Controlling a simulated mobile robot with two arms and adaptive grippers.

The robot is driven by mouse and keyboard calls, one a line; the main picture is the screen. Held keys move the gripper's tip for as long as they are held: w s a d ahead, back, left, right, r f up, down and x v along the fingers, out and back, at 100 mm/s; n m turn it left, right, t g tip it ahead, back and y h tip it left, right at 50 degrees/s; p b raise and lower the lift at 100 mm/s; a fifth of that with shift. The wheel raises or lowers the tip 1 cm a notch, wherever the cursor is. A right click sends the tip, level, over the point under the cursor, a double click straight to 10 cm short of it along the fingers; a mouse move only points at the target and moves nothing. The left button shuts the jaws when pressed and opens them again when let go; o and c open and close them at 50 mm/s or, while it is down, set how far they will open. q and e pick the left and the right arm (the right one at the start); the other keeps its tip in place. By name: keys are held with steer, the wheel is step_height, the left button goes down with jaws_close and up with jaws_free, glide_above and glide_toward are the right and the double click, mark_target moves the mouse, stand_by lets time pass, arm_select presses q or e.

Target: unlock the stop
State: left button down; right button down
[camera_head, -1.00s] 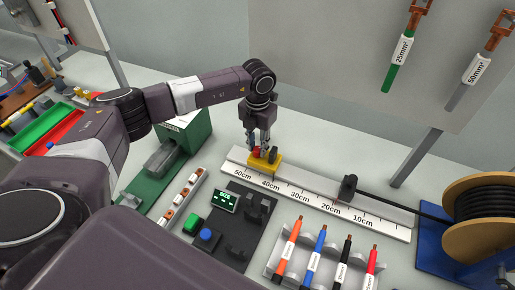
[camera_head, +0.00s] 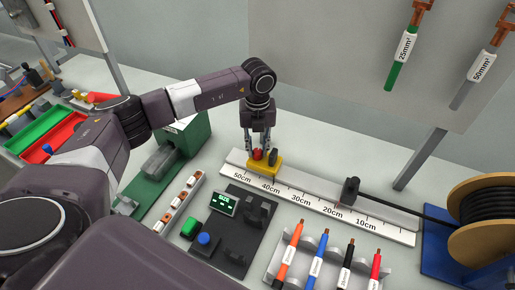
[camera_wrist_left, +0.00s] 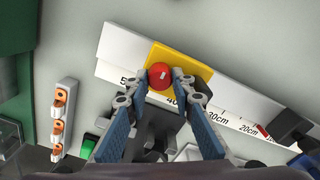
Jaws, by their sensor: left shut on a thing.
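The yellow stop (camera_head: 264,165) sits on the white ruler rail (camera_head: 330,203) near the 40cm mark. It carries a red round knob (camera_head: 257,154) and a small dark part (camera_head: 272,156). My left gripper (camera_head: 258,151) points down over the stop, with its fingers on either side of the red knob. In the left wrist view the red knob (camera_wrist_left: 160,76) lies between the fingertips of my left gripper (camera_wrist_left: 160,75), which are shut on it. The yellow stop (camera_wrist_left: 190,60) shows behind the fingers there. My right gripper is not in view.
A black cable holder (camera_head: 349,190) stands on the rail near 20cm, with cable running to a spool (camera_head: 490,215). A dark device with a display (camera_head: 223,203) and a rack of coloured cables (camera_head: 325,262) lie in front. A green machine (camera_head: 190,135) stands left.

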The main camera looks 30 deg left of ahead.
arm_select(q)
steer(key=shift+w+r, duration=0.1)
stand_by(0.3)
steer(key=c, duration=1.7)
jaws_free()
steer(key=shift+o, duration=0.2)
